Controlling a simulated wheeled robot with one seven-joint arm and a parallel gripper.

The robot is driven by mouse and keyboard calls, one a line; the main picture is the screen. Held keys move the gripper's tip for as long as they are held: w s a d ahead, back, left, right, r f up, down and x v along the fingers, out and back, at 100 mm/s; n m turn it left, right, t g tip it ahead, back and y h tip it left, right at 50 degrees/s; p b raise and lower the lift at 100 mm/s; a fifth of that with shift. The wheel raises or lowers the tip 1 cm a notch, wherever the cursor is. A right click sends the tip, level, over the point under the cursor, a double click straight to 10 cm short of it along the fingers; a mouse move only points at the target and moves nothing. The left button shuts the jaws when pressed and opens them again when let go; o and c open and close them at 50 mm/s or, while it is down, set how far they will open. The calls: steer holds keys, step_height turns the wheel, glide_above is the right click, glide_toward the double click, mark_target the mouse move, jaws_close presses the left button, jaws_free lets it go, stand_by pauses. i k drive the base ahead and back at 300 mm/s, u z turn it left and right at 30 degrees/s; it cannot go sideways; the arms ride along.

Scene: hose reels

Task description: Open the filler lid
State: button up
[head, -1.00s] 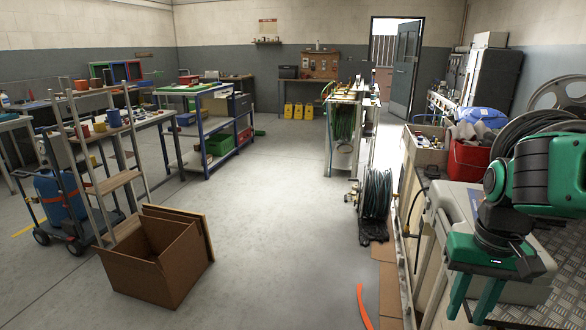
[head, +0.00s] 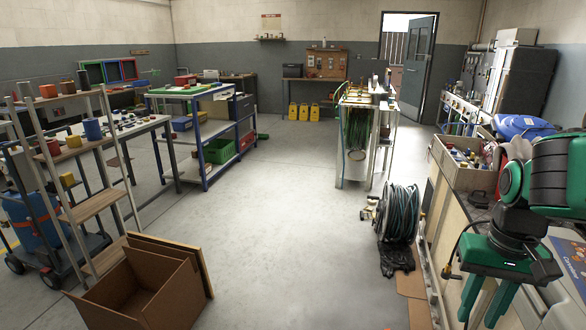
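My gripper (head: 486,306) hangs at the lower right of the head view, fingers pointing down. Its two green fingers stand apart with nothing visible between them, so it is open and empty. It shows in front of the bench along the right side; I see no contact with anything. I cannot make out a filler lid anywhere in this view.
An open cardboard box (head: 177,292) lies on the floor at lower left, near a shelf ladder (head: 92,204). A hose reel (head: 398,216) stands on the floor beside the right bench. A wooden crate (head: 455,178) sits on that bench. The middle floor (head: 290,230) is clear.

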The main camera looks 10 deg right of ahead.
mark_target(474, 198)
steer(key=i, duration=2.85)
steer(key=z, duration=1.95)
steer(key=i, duration=1)
steer(key=u, duration=0.05)
